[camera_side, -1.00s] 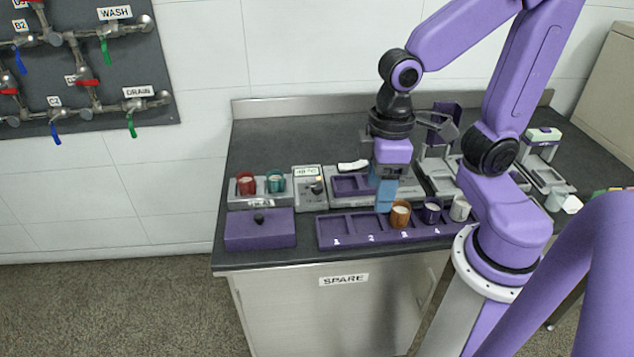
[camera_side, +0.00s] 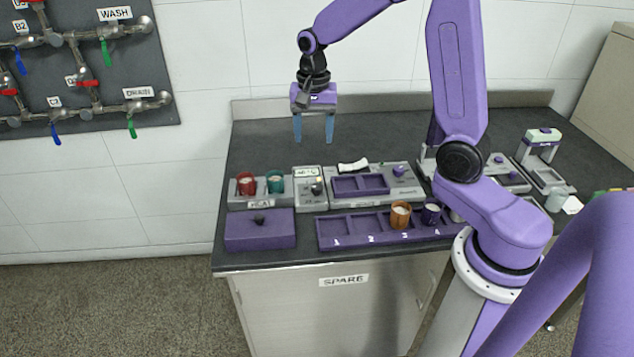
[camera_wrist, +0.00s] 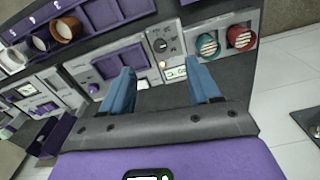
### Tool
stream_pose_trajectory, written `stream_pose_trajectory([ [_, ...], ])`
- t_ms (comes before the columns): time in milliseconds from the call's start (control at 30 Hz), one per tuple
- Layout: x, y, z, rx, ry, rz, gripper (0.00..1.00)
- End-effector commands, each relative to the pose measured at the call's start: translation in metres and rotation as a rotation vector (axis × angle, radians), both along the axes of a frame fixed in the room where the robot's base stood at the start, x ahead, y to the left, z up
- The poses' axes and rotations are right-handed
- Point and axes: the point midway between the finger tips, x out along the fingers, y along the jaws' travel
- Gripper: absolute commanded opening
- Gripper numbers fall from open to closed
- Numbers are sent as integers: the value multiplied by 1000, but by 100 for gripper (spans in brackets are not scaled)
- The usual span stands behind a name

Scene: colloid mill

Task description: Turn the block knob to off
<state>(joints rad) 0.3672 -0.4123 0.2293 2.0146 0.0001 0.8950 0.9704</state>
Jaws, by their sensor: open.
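A small grey control unit (camera_side: 309,204) with a lit temperature display (camera_side: 306,172) and a dark round knob (camera_side: 317,188) stands between the cup block and the purple trays. In the wrist view, the knob (camera_wrist: 160,46) and display (camera_wrist: 176,73) appear beyond my fingertips. The knob's exact setting is too small to read. The grey cup block (camera_side: 243,203) beside it holds a red cup (camera_side: 246,184) and a teal cup (camera_side: 275,182). My gripper (camera_side: 314,138) is open and empty, pointing down above the counter behind the unit, apart from everything. Its blue fingers also show in the wrist view (camera_wrist: 160,70).
A purple box (camera_side: 260,234) with a black knob sits at the front left. A purple numbered rack (camera_side: 340,237) holds a brown cup (camera_side: 400,214) and a dark purple cup (camera_side: 431,212). A grey station with a purple knob (camera_side: 398,170) stands behind it. The back counter (camera_side: 265,142) is clear.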

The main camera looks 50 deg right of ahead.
Motion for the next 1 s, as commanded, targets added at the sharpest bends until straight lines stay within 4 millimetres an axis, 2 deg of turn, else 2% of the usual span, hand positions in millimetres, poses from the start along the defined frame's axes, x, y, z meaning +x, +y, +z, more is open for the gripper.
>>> stream_pose_trajectory([
  [100,12,-19,-5,0,2,-141,61],
  [200,16,-30,-7,0,4,-214,61],
  [367,19,-36,-11,1,4,-255,61],
  [467,18,-36,-20,-1,7,-256,61],
  [1000,18,-35,-115,1,8,-253,61],
])
